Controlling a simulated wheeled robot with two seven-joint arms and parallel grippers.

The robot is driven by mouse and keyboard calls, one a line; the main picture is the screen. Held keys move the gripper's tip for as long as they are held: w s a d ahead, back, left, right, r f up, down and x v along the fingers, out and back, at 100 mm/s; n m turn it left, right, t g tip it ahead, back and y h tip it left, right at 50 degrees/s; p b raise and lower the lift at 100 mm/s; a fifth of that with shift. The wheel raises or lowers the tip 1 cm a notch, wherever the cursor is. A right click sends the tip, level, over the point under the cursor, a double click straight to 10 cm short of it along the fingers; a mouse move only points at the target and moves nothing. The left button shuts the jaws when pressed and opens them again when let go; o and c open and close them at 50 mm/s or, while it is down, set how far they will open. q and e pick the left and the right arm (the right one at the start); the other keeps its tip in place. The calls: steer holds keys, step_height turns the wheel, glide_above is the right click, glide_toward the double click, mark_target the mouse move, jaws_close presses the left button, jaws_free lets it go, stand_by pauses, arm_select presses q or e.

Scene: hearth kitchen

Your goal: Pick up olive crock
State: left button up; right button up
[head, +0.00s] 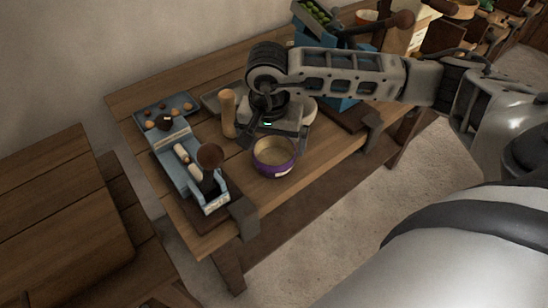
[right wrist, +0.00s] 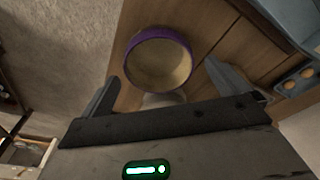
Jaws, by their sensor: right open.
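A round purple pot with a tan inside (head: 274,158), which looks like the crock, stands upright on the wooden table near its front edge. It looks empty. It also shows in the right wrist view (right wrist: 159,60), beyond and between the fingertips. My right gripper (head: 277,132) is open, low over the table just behind the pot, and holds nothing. It also shows in the right wrist view (right wrist: 160,82), with its fingers spread apart. A pale round thing (right wrist: 163,99) lies partly hidden at the gripper's palm edge. My left gripper is not in view.
A wooden cylinder (head: 228,113) stands just left of my right gripper. A blue holder (head: 181,160) and a blue tray with small round items (head: 158,112) are at the left. A blue crate with green items (head: 314,14) stands behind.

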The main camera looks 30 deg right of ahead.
mark_target(274, 158)
steer(key=f, duration=0.2)
steer(key=d+f, duration=0.1)
steer(key=f, duration=0.1)
steer(key=shift+w+p, duration=0.3)
steer(key=c, duration=1)
steer(key=shift+r, duration=0.15)
